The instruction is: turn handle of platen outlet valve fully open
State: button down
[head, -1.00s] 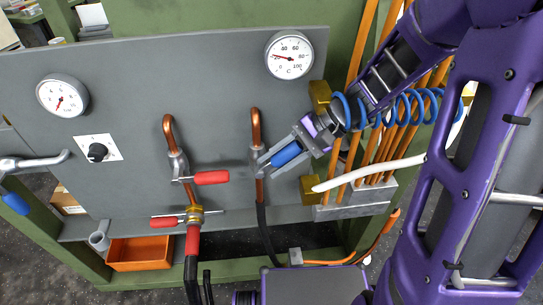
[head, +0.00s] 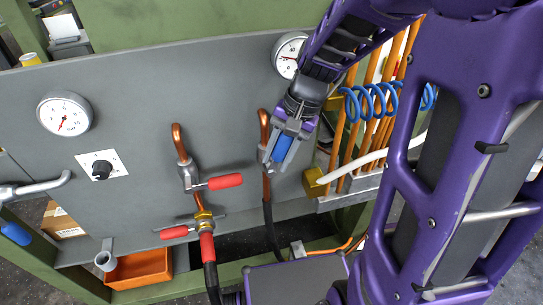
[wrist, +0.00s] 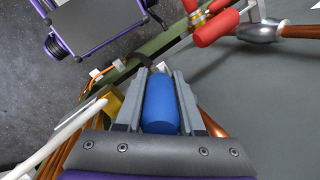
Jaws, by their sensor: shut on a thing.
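My gripper (head: 283,149) is shut on a blue valve handle (head: 281,151) at the right-hand copper pipe (head: 264,121). The handle points steeply up and slightly right from the valve body, near the line of the pipe. In the wrist view the blue handle (wrist: 160,105) lies lengthwise between the two grey fingers (wrist: 158,100). My fingers partly hide the valve body in the head view. No label naming the valve is readable.
Left of my gripper, a red-handled valve (head: 224,182) sits on another copper pipe, with a red-handled coupling (head: 176,232) below. Orange pipes (head: 373,110) and a brass block (head: 315,182) stand close on the right. An orange bin (head: 138,268) is below the grey panel (head: 120,200).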

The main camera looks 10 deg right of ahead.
jog(key=shift+a+r+h, duration=0.1)
jog(key=shift+a+h, duration=0.3)
jog(key=shift+h, duration=0.45)
jog(key=shift+a+r+h, duration=0.1)
jog(key=shift+a+h, duration=0.25)
jog(key=shift+h, duration=0.5)
jog(key=c, duration=0.5)
grip_release()
jog(key=shift+a+f, duration=0.1)
jog(key=shift+s, duration=0.1)
jog(key=shift+r, duration=3.75)
